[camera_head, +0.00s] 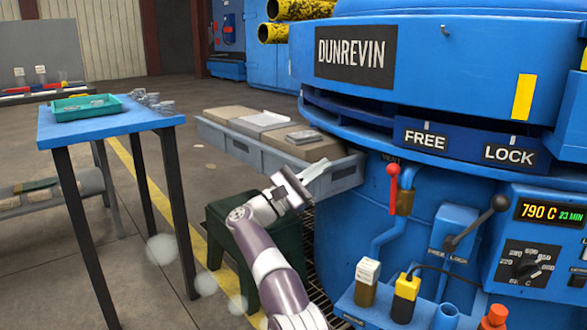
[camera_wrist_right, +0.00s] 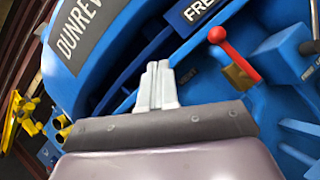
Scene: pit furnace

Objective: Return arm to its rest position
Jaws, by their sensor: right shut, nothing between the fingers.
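My right arm (camera_head: 272,265) reaches up from the bottom middle of the head view, in front of the blue furnace. My right gripper (camera_head: 316,170) is shut and empty, beside the right end of the grey tray. In the wrist view its fingers (camera_wrist_right: 158,84) are together, with the furnace behind them. My left gripper is not in the head view.
The blue furnace (camera_head: 470,60) fills the right, with a red-knobbed vent lever (camera_head: 393,175) and a black-knobbed lever (camera_head: 480,225). A grey tray (camera_head: 245,148) juts from it. A dark green stool (camera_head: 226,235) stands below. A blue table (camera_head: 95,125) stands left; open floor lies between.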

